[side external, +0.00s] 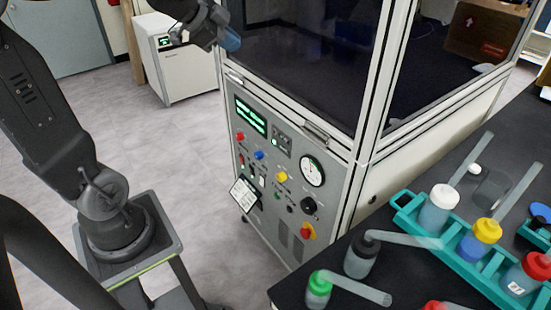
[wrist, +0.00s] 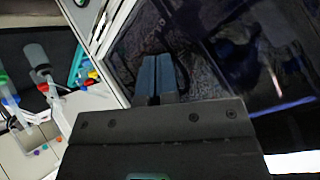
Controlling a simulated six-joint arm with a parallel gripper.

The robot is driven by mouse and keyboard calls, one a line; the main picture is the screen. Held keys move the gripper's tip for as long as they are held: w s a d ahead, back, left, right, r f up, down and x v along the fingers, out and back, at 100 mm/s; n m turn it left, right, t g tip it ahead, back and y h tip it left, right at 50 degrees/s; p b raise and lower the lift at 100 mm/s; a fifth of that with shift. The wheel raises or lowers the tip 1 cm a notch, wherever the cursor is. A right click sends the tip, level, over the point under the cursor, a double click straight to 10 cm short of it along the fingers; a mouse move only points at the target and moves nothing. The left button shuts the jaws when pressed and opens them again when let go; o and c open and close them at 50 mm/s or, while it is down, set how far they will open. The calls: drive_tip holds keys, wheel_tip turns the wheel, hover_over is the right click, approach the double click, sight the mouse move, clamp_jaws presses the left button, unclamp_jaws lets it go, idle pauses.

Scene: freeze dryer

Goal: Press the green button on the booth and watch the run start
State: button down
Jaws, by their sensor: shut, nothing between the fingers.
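The booth's grey control panel (side external: 300,232) faces left in the side view. It carries small red, blue and yellow buttons, a lit green display (side external: 251,115), a round gauge and a black knob. Small green spots show among the controls, but which one is the green button is too small to tell. My gripper (side external: 230,41) is at the top, beside the booth's upper glass and well above the panel, touching no button. In the wrist view its two blue fingers (wrist: 159,78) are shut together and empty, with dark glass behind them.
A black bench at lower right holds a teal rack (side external: 447,255) with several capped flasks. A green-capped flask (side external: 318,290) and a dark-capped flask (side external: 362,256) stand near its edge. A white cabinet (side external: 187,72) stands behind.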

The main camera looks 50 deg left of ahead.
sight(276, 196)
wheel_tip(276, 196, down, 62)
drive_tip(key=shift+s+a+g, duration=0.2)
drive_tip(key=shift+a+g, duration=0.1)
drive_tip(key=w, duration=0.8)
drive_tip(key=shift+w, duration=0.4)
idle(1.6)
